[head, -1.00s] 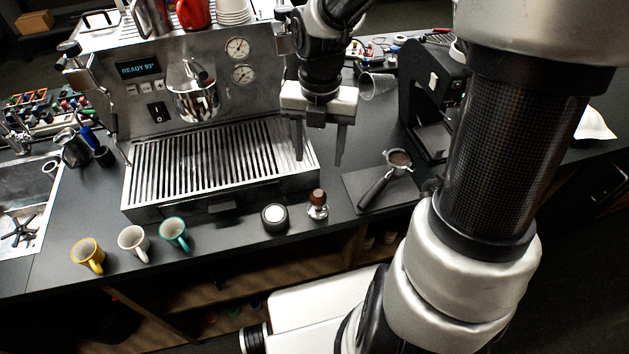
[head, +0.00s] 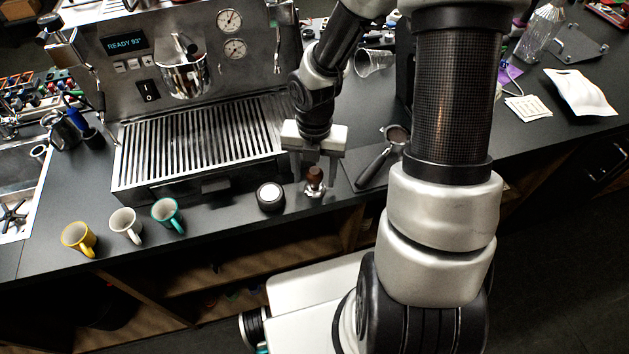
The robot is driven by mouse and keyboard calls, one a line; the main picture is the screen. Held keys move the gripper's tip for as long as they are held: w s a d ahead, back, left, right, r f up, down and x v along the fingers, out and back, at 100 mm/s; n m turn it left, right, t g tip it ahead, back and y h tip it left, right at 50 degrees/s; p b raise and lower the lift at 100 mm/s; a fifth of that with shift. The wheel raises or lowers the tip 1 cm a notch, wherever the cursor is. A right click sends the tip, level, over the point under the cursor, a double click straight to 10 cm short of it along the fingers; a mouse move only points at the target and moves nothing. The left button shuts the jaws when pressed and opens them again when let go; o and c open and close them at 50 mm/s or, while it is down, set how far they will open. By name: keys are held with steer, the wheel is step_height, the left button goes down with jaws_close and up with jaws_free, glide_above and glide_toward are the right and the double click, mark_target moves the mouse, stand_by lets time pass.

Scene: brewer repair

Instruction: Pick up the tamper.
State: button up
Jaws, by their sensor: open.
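The tamper (head: 315,183) stands upright on the dark counter, with a brown wooden knob on top and a shiny metal base. My gripper (head: 313,178) is open and points down over the tamper. One finger is to the left of the knob and the other to its right. The fingertips are near knob height; whether they touch it I cannot tell. Nothing is held.
A round black-rimmed puck with a white top (head: 270,197) stands just left of the tamper. A portafilter (head: 378,158) lies on a dark mat to the right. The espresso machine's drip tray (head: 150,190) is behind left. Three mugs, including a teal one (head: 167,214), stand further left.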

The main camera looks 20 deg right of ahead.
steer(key=shift+f, duration=0.35)
steer(key=shift+c, duration=0.4)
